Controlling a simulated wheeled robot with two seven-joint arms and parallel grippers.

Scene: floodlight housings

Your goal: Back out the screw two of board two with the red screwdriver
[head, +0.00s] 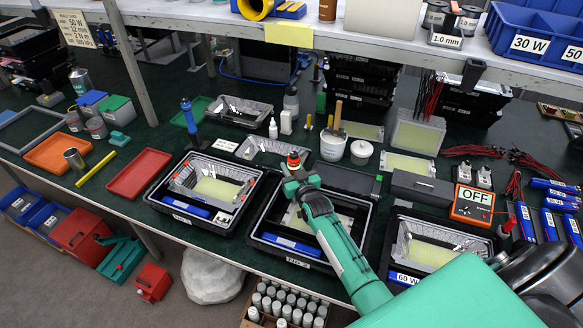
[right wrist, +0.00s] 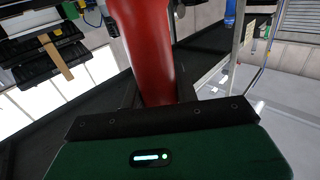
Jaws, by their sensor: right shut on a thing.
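My right gripper (head: 292,178), at the end of the green arm coming in from the right, is shut on the red screwdriver (head: 293,159). Only the red top of its handle shows in the head view. In the right wrist view its red handle (right wrist: 145,50) fills the upper middle, beyond the green gripper body. The gripper is over the middle black tray (head: 257,226), which holds a housing with a pale board (head: 292,217). My arm hides much of that board, and the screwdriver tip and screws cannot be made out. My left gripper is not in view.
A black tray with a pale-yellow board (head: 216,190) stands to the left, and another tray with a board (head: 430,252) to the right. A white pot (head: 333,146) and a grey bar-shaped box (head: 421,188) stand behind. A multimeter (head: 472,205) reads OFF.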

